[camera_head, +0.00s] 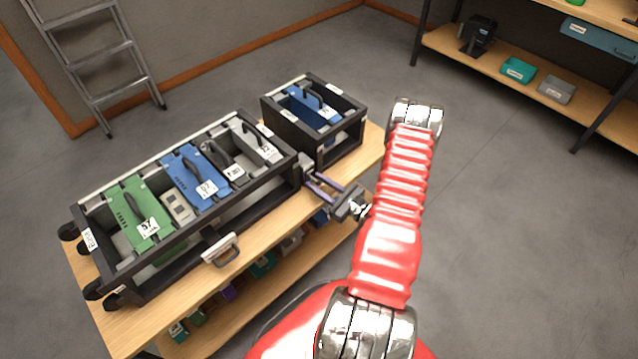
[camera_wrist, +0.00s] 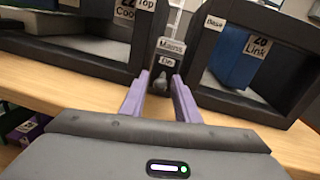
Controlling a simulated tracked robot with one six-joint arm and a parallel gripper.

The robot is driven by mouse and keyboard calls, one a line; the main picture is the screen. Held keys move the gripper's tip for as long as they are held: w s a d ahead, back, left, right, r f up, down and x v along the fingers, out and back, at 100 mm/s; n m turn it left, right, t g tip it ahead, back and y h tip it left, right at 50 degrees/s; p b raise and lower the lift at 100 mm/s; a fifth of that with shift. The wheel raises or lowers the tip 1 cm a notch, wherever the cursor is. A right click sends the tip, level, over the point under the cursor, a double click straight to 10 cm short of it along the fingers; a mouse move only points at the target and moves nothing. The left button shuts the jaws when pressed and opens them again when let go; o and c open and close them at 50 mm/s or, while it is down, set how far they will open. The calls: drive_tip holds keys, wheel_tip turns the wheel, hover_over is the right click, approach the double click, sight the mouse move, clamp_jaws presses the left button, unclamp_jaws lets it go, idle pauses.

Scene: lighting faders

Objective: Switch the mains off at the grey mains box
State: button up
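The grey mains box (camera_wrist: 168,58) stands on the bench between two black racks. It has a label reading Mains and a smaller label below that is hard to read. A small grey switch knob (camera_wrist: 161,84) sticks out low on its front. In the head view the mains box (camera_head: 307,162) is small, and its switch cannot be made out. My gripper (camera_wrist: 160,76) has two purple fingers, apart and pointing at the box, with the knob showing between their tips. I cannot tell whether they touch it.
The long black rack (camera_head: 250,205) holds green, blue and grey modules. The smaller black rack (camera_head: 335,143) holds a blue module. Both flank the mains box closely on the wooden bench (camera_head: 115,318). A ladder (camera_head: 105,70) and shelving (camera_head: 540,78) stand behind; the floor at right is clear.

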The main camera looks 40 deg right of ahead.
clamp_jaws()
drive_tip(key=shift+f+t, duration=0.15)
drive_tip(key=shift+t, duration=0.15)
drive_tip(key=shift+w+f+t+y, duration=0.1)
drive_tip(key=shift+f+t+y, duration=0.2)
drive_tip(key=shift+t, duration=0.6)
drive_tip(key=shift+o, duration=0.7)
unclamp_jaws()
drive_tip(key=v, duration=1.3)
drive_tip(key=shift+s, duration=0.4)
